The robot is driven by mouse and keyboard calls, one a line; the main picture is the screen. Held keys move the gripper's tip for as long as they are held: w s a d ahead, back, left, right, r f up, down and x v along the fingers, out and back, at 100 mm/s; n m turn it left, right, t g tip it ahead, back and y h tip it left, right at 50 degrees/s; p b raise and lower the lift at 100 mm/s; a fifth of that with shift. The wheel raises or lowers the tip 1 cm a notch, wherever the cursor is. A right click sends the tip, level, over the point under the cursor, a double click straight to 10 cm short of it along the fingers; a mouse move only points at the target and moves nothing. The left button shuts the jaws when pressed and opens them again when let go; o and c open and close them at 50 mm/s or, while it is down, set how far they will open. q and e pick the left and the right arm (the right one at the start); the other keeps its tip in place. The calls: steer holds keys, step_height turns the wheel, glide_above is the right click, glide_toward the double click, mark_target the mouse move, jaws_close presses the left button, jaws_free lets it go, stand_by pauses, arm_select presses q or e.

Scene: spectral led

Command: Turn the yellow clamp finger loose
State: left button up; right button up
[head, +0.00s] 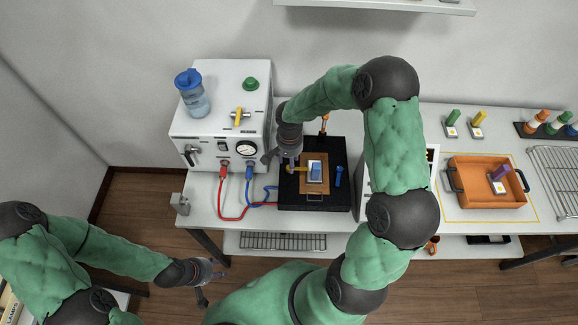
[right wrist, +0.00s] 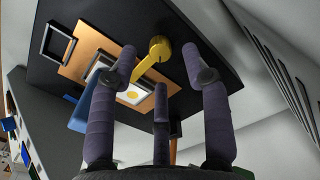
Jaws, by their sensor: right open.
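The yellow clamp finger (head: 297,169) lies on the black fixture board (head: 300,206), its bar reaching toward a pale module with a blue part (head: 315,172) on a tan plate (head: 313,186). In the right wrist view the yellow finger (right wrist: 150,62) has a round knob end, and its tip is over or beside the module with a yellow dot (right wrist: 130,93); contact is unclear. My right gripper (head: 282,160) is open and empty, close by the yellow finger, whose knob lies just beyond the spread fingertips (right wrist: 160,66). My left gripper (head: 210,280) appears open and empty, low at the left, away from the table.
A white instrument box (head: 220,110) with a gauge, knobs and a blue-lidded bottle (head: 192,94) stands left of the board. Red and blue cables (head: 222,200) run between them. An orange tray (head: 486,195) and a wire rack (head: 556,180) are at the right.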

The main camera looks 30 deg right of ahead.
steer(key=shift+f, duration=1.75)
jaws_close()
